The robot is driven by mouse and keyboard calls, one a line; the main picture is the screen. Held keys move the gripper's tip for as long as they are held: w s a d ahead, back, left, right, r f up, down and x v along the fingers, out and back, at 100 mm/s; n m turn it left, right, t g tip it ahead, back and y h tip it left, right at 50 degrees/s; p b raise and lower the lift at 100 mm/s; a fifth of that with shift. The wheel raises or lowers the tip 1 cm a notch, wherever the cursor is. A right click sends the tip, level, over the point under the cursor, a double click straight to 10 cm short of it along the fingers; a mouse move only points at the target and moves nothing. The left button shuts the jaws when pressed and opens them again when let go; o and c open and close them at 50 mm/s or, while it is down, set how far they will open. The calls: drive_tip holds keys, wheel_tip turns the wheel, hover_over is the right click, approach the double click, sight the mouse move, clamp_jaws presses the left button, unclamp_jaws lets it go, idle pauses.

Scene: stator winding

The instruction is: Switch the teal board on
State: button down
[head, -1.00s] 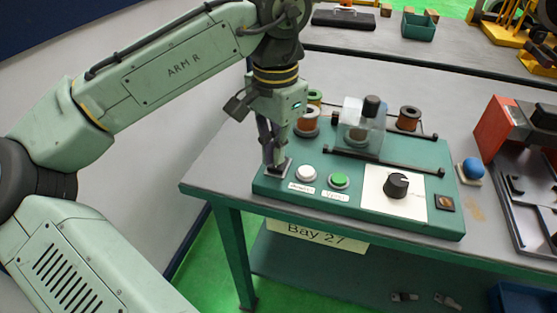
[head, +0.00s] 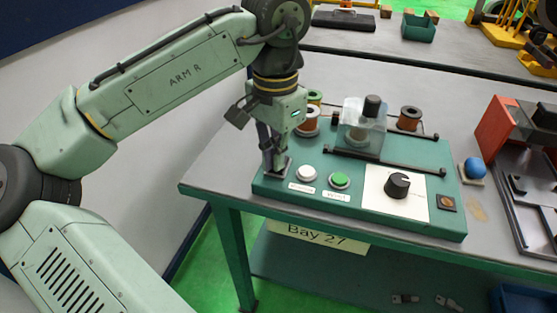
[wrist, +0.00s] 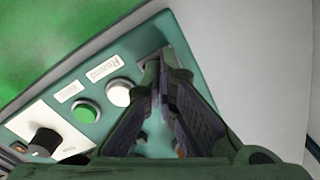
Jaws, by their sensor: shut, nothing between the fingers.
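The teal board (head: 400,222) lies on the near bench. It carries a white button (head: 306,174), a green button (head: 340,180), a black knob (head: 397,185) on a white plate and a small dark square fitting (head: 446,203) at its right end. My gripper (head: 276,169) is shut and empty, pointing down at the board's left end, left of the white button. A small dark square plate sits at its fingertips there; the fingers hide most of it. In the wrist view my gripper's fingertips (wrist: 158,68) are beside the white button (wrist: 119,92). I cannot tell whether they touch the plate.
Copper spools (head: 410,118) and a clear cover (head: 362,130) stand on the back of the board, with dark rails beside them. A blue ball-topped knob (head: 474,168) and a red-sided machine (head: 497,125) are to the right. The bench left of the board is clear.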

wheel_tip(320, 180, up, 7)
drive_tip(key=p, duration=0.7)
drive_tip(key=shift+f, duration=0.1)
idle(0.5)
